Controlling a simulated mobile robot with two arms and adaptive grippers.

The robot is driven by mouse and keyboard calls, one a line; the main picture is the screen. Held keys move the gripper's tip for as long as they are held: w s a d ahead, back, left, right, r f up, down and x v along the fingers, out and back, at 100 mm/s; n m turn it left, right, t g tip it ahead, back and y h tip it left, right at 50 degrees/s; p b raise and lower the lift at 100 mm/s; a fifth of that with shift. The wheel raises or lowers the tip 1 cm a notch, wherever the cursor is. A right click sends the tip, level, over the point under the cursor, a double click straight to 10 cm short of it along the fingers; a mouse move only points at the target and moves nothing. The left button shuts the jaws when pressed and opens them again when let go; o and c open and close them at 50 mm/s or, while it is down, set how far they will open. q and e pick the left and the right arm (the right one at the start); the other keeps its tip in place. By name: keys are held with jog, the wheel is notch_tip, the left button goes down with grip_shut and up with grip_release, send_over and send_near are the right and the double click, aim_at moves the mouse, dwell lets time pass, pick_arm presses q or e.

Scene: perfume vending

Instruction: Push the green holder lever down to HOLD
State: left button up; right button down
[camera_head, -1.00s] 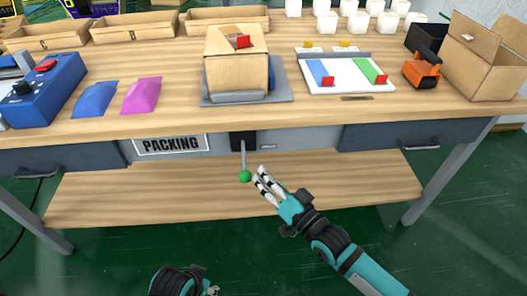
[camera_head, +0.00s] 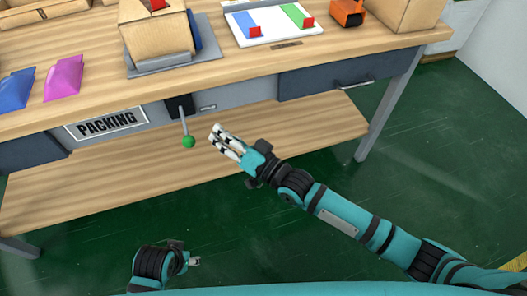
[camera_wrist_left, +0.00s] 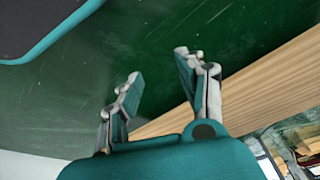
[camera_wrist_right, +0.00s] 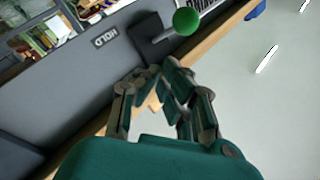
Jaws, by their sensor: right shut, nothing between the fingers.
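The holder lever is a thin metal rod (camera_head: 184,122) with a green ball (camera_head: 189,142) at its end. It comes out of a black mount (camera_head: 180,103) on the table's front panel. In the right wrist view the ball (camera_wrist_right: 186,21) is beyond the fingertips, at the top. My right gripper (camera_head: 217,138) is shut and empty, just right of the ball with a visible gap. It also shows in the right wrist view (camera_wrist_right: 155,77). A HOLD label (camera_wrist_right: 106,38) is beside the mount. My left gripper (camera_wrist_left: 158,65) is open and empty, away from the lever.
A PACKING sign (camera_head: 106,122) is left of the lever. A cardboard box (camera_head: 157,38) stands on the tabletop above. A lower wooden shelf (camera_head: 110,163) lies below, and a drawer (camera_head: 325,78) is at the right. The green floor in front is clear.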

pick_arm(q)
notch_tip(320, 180, down, 3)
jog(key=shift+s+a+f+p, duration=0.1)
jog(key=shift+s+p, duration=0.05)
jog(key=shift+p, duration=0.15)
pick_arm(e)
jog(key=r+v, duration=0.1)
jog(key=v, duration=0.8)
jog(key=shift+s+d+f, duration=0.3)
jog(key=shift+s, duration=0.1)
